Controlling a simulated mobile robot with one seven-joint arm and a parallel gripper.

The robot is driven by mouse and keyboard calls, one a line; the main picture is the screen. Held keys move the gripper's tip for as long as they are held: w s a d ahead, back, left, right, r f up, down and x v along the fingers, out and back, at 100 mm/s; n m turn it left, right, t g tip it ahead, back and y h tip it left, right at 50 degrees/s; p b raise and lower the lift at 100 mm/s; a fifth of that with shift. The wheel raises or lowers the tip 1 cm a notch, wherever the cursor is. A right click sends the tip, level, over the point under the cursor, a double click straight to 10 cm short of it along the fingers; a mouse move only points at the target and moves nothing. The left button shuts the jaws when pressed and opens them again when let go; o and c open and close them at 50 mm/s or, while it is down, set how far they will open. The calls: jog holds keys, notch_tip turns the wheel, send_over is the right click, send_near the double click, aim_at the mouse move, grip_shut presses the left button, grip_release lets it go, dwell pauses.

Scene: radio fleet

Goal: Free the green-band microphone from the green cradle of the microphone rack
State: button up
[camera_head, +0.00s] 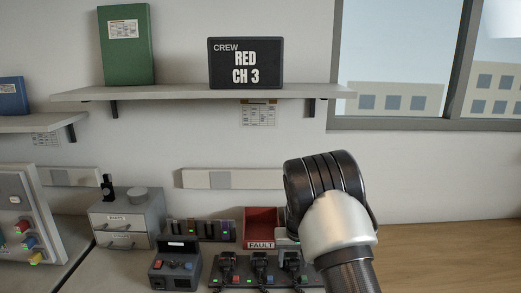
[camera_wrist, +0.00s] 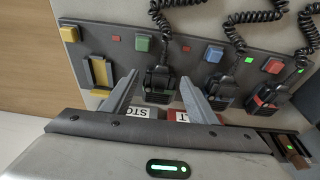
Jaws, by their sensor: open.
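The microphone rack (camera_wrist: 120,40) is a dark panel with coloured squares beside its cradles. In the wrist view a black microphone (camera_wrist: 158,82) with a coiled cord sits in the cradle by the green square (camera_wrist: 143,44); its band is not clear. My gripper (camera_wrist: 160,92) is open, with one finger on each side of this microphone. I cannot tell whether the fingers touch it.
Microphones sit by the blue square (camera_wrist: 222,88) and the red square (camera_wrist: 267,97). The yellow cradle (camera_wrist: 98,74) is empty. A red FAULT bin (camera_head: 262,220) and a row of small units (camera_head: 200,231) stand behind the rack. The wooden counter (camera_head: 450,240) at right is clear.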

jog(key=shift+w+f, duration=0.1)
jog(key=shift+f, duration=0.45)
jog(key=shift+b, duration=0.3)
jog(key=c, duration=0.8)
jog(key=shift+r, duration=0.2)
jog(key=shift+w+p+v, duration=0.15)
jog(key=shift+p+v, duration=0.25)
jog(key=shift+v, duration=0.2)
jog(key=shift+w+p+v, duration=0.15)
jog(key=shift+p+v, duration=0.2)
jog(key=shift+v, duration=0.25)
